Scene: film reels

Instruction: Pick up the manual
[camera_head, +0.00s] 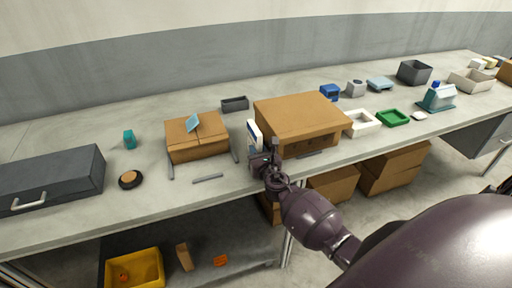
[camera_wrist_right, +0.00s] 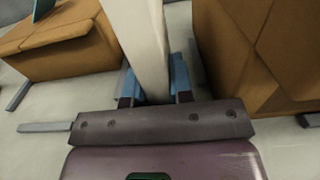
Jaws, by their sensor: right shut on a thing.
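The manual (camera_head: 254,135) is a thin white booklet with some blue on its cover. It stands upright on the workbench between two cardboard boxes. My right gripper (camera_head: 265,162) is at its near edge in the head view. In the right wrist view the manual's pale edge (camera_wrist_right: 143,40) runs between the two blue-padded fingers of my right gripper (camera_wrist_right: 156,85), which are shut on it. Whether its bottom touches the bench cannot be told. My left gripper is not in view.
A large cardboard box (camera_head: 300,115) stands close on the right of the manual, and a smaller box (camera_head: 197,137) with a light blue item on top stands on the left. Metal strips (camera_head: 208,178) lie on the workbench (camera_head: 150,200). A grey case (camera_head: 50,180) is at far left.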

